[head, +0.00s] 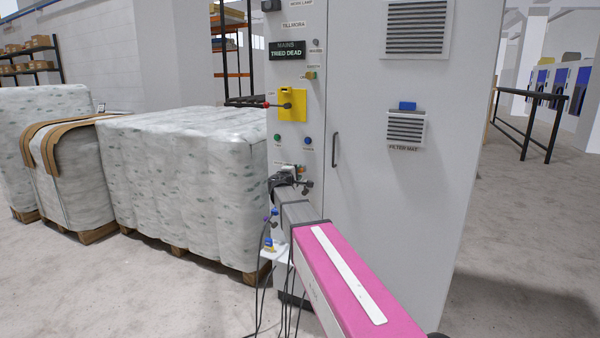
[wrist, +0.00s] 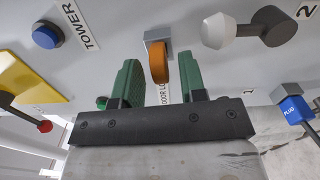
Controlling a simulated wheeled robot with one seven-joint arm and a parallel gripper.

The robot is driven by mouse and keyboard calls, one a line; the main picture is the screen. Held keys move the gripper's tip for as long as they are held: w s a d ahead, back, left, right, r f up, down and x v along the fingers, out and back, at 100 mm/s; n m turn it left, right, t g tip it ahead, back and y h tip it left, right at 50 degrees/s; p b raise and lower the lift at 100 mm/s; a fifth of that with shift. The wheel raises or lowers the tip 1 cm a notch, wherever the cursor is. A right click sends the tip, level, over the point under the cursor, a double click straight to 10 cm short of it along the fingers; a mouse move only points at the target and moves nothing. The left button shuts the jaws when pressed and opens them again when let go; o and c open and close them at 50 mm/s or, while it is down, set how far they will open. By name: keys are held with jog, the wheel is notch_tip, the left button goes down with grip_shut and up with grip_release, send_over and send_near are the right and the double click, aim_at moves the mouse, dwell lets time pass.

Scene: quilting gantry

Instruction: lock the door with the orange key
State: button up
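My gripper (wrist: 160,82) has green fingers, open, one on each side of the key with a visible gap to each. In the head view my gripper (head: 287,178) is at the lower part of the cabinet's narrow panel and hides the key and lock there. The cabinet door (head: 365,200) with its dark handle (head: 334,150) looks closed.
A yellow switch plate (head: 292,104) with a red-tipped lever is above my gripper. In the wrist view, a blue TOWER button (wrist: 46,34), a white-and-dark knob (wrist: 218,31) and a blue PLUG tag (wrist: 293,108) are near. Wrapped pallets (head: 190,190) stand left.

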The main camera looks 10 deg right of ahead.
grip_shut()
jog(key=shift+n, duration=1.9)
jog(key=n, duration=0.3)
jog(key=shift+n, duration=0.4)
